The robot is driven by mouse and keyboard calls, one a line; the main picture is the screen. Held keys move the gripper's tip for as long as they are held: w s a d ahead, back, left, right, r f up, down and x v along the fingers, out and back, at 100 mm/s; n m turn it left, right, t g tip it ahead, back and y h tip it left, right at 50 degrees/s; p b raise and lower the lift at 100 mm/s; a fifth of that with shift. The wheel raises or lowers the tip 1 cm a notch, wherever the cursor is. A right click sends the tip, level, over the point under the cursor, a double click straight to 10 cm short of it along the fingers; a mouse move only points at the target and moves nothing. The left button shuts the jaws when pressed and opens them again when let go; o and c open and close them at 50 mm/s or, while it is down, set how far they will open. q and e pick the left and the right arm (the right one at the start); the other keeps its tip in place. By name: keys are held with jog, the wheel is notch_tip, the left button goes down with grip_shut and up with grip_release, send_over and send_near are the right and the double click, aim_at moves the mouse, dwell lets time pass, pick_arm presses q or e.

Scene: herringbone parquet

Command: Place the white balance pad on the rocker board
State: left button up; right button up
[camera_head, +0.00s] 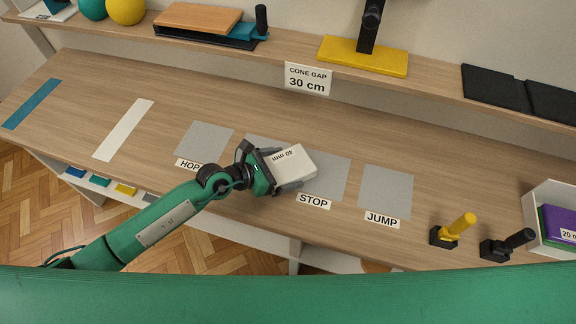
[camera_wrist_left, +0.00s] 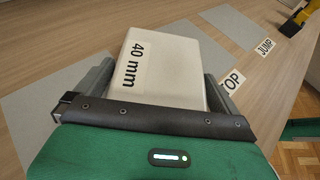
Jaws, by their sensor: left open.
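The white balance pad (camera_head: 293,166), a pale block marked "40 mm", is on or just above the table at the grey squares left of the STOP label. My left gripper (camera_head: 284,170) is open around it, one finger along each side. In the left wrist view the pad (camera_wrist_left: 165,68) fills the space between the fingers; whether they touch it I cannot tell. A flat orange-brown wooden board (camera_head: 198,18) on a dark base lies on the back shelf; it may be the rocker board, but I cannot be sure. My right gripper is not in view.
Grey squares labelled HOP (camera_head: 205,140), STOP (camera_head: 332,178) and JUMP (camera_head: 386,188) lie on the table. At right are a yellow-handled item (camera_head: 456,231), a black one (camera_head: 507,244) and a white bin (camera_head: 537,205) with a purple pad. A yellow-based stand (camera_head: 363,57) is on the shelf.

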pick_arm(q)
jog(key=c, duration=0.9)
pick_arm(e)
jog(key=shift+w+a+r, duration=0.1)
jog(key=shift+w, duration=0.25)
pick_arm(q)
jog(key=shift+r, duration=0.1)
notch_tip(320, 180, up, 11)
notch_tip(320, 180, up, 9)
send_over(283, 166)
jog(key=a+n+t+y+p, duration=0.1)
jog(key=a+n+t, duration=0.1)
jog(key=a, duration=0.4)
jog(key=s+a+n+t+y+p, duration=0.1)
jog(key=a+n+t+y+p, duration=0.1)
jog(key=a, duration=0.5)
jog(key=a+n+t+y+p, duration=0.1)
jog(key=a+n+y, duration=0.1)
jog(key=a, duration=0.5)
jog(key=shift+s+a+r+n+t+p, duration=0.1)
jog(key=shift+s+a+n+t+p, duration=0.15)
jog(key=shift+n+t+p, duration=0.2)
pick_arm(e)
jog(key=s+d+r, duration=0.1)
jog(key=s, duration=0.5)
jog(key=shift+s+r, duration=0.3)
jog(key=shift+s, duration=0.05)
